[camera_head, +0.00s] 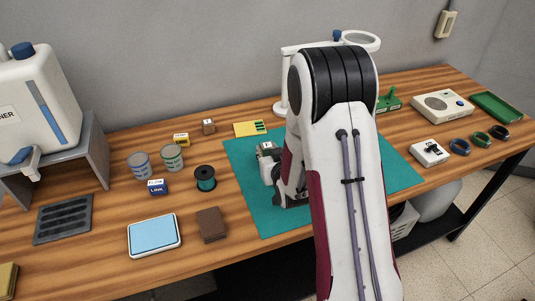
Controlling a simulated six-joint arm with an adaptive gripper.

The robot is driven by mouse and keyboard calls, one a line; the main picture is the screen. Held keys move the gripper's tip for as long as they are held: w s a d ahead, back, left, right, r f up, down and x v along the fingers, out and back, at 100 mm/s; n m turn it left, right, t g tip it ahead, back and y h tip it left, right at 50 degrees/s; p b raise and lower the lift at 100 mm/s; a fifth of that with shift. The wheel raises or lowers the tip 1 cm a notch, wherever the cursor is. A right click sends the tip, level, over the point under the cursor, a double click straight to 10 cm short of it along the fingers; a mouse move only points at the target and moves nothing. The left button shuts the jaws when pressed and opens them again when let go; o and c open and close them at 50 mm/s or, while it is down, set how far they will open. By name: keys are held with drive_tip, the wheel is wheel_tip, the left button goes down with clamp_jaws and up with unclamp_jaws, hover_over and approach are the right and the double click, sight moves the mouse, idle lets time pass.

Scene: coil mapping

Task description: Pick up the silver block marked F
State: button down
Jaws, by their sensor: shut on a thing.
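My gripper (267,158) is over the left part of the green mat (262,217), beside my white and dark red arm. It is shut on a small silver-grey block (266,146) with a pale label and a dark letter on it, which fits the block marked F, though the letter is too small to read surely. My arm and gripper hide part of the block, and I cannot tell whether it touches the mat. Another small block (208,127), brownish with a white label, stands on the wooden table left of the mat.
A magnifier lamp (359,40) stands behind my arm. The mat's front left is clear.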

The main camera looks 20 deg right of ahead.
sight(268, 145)
drive_tip(key=shift+r, duration=4.15)
drive_tip(key=shift+f, duration=0.1)
